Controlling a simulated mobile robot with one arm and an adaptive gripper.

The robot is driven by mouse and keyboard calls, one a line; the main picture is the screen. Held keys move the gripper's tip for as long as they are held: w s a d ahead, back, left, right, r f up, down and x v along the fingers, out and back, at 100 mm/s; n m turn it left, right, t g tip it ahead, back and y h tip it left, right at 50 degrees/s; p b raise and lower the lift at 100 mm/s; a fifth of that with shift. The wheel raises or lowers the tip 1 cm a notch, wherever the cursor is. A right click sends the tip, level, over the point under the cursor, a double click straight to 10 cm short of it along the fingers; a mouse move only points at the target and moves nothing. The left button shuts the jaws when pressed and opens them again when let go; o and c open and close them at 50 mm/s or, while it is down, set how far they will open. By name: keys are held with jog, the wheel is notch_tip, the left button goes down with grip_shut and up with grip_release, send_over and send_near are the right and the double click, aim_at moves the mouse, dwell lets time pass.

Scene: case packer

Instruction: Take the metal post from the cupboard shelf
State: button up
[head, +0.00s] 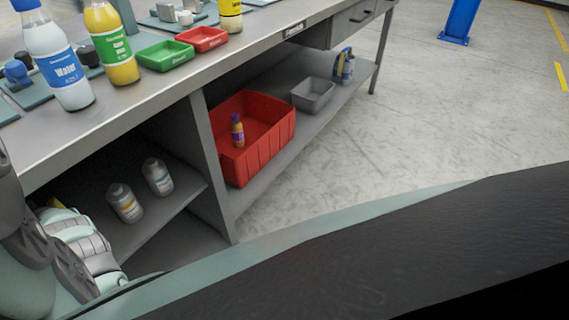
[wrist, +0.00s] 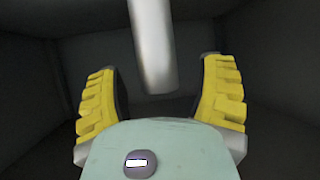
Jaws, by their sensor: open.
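A smooth grey metal post (wrist: 152,45) shows in the wrist view, running from the top edge down to a rounded end near the middle. My gripper (wrist: 160,80) is open, with its two yellow ribbed fingers apart on either side of the post's near end. I cannot tell whether the fingers touch it; a gap shows on both sides. The space around the post is dark, with cupboard walls at the sides. In the head view, my arm is at the lower left by the cupboard, and the post and fingertips are not clearly visible there.
In the head view, two white bottles (head: 125,203) stand on the cupboard shelf (head: 165,217). A red crate (head: 262,152) with a small bottle and a grey bin (head: 313,95) sit on the lower shelf to the right. The bench top (head: 180,75) overhangs.

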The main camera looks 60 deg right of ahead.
grip_shut()
dwell(0.7)
